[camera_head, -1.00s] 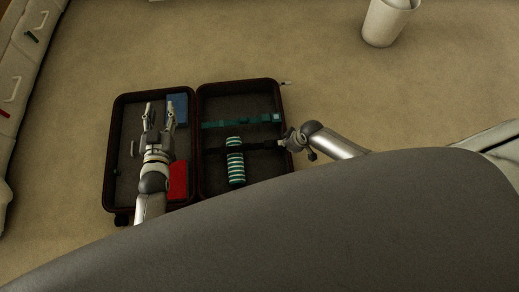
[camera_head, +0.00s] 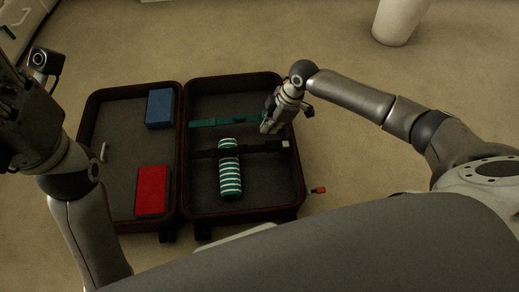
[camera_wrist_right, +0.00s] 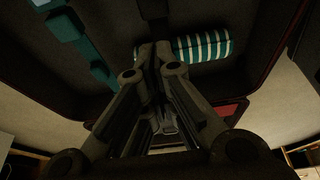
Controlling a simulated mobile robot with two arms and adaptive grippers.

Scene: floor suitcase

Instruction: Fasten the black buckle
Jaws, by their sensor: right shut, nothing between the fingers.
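The black strap (camera_head: 240,149) runs across the striped roll (camera_head: 230,179) in the right half of the open suitcase (camera_head: 303,190). The black buckle (camera_head: 285,144) appears as a small pale-edged piece at the strap's right end. I cannot tell if it is fastened. My right gripper (camera_head: 267,127) is shut and empty, pointing down just above and left of the buckle. In the right wrist view its fingertips (camera_wrist_right: 155,52) are together, near the striped roll (camera_wrist_right: 202,46) and the dark strap (camera_wrist_right: 153,10). My left gripper (camera_head: 22,125) is at the left edge, partly cut off, away from the suitcase.
A teal strap (camera_head: 220,122) lies above the black one. A blue box (camera_head: 160,108) and a red box (camera_head: 152,190) lie in the left half. A white bin (camera_head: 398,20) stands far back on open floor.

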